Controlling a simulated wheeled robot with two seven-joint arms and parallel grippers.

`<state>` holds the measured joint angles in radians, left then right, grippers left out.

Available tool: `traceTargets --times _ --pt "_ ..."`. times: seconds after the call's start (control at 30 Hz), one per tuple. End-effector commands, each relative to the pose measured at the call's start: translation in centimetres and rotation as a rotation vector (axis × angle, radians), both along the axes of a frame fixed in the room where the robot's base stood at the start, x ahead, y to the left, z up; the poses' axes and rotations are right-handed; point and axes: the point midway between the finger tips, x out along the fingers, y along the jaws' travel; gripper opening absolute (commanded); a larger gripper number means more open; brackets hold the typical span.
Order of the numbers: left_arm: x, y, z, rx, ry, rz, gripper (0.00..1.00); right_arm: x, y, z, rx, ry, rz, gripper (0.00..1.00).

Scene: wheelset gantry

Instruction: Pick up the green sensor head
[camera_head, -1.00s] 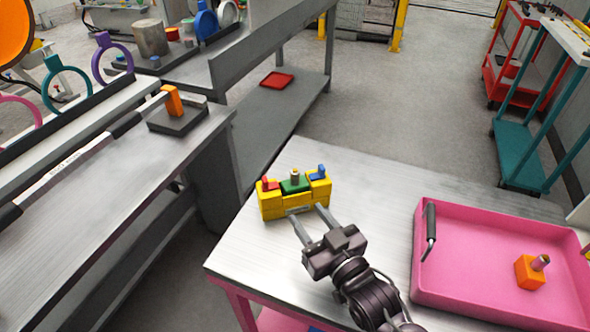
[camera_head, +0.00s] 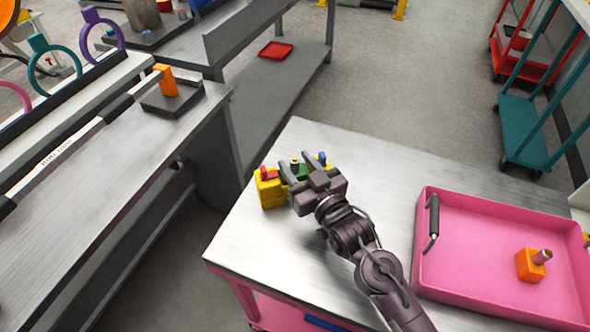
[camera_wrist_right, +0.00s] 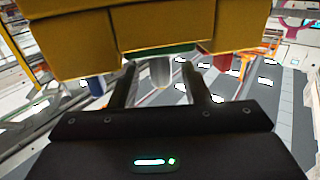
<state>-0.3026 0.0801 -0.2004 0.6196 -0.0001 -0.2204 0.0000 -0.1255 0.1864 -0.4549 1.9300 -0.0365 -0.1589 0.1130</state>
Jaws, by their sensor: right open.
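The green sensor head (camera_head: 300,170), with a grey metal stub on top, sits in the middle of a yellow holder (camera_head: 270,195) at the table's far-left part. A red piece and a blue piece flank it. My right gripper (camera_head: 297,160) is open above the holder, its fingers to either side of the green head in the head view. In the right wrist view the green head (camera_wrist_right: 165,51) is mostly hidden by the yellow holder; its stub lies between the two spread fingers (camera_wrist_right: 158,78). I cannot tell whether the fingers touch it. My left gripper is not in view.
A pink tray (camera_head: 430,285) on the right of the table (camera_head: 240,245) holds a black-handled tool (camera_head: 433,220) and an orange block (camera_head: 529,265). The table's front middle is clear apart from my right arm. A grey bench (camera_head: 90,170) stands to the left.

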Motion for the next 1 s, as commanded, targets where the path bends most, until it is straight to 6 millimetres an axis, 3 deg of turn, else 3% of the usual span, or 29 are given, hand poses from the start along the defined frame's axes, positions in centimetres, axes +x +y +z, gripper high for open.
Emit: traceTargets --times 0.13,0.37,0.67,1.0 --pt "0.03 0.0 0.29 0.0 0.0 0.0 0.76 0.99 0.66 -0.01 0.001 0.0 0.001 0.42" --pt "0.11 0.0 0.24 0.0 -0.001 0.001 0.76 1.03 0.67 -0.1 0.0 0.0 0.001 0.41" --pt "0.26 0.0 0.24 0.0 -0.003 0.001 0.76 1.01 0.65 -0.11 0.0 0.001 0.001 0.02" --pt "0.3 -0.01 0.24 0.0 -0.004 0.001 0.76 1.02 0.65 0.1 0.0 -0.001 0.001 0.0"
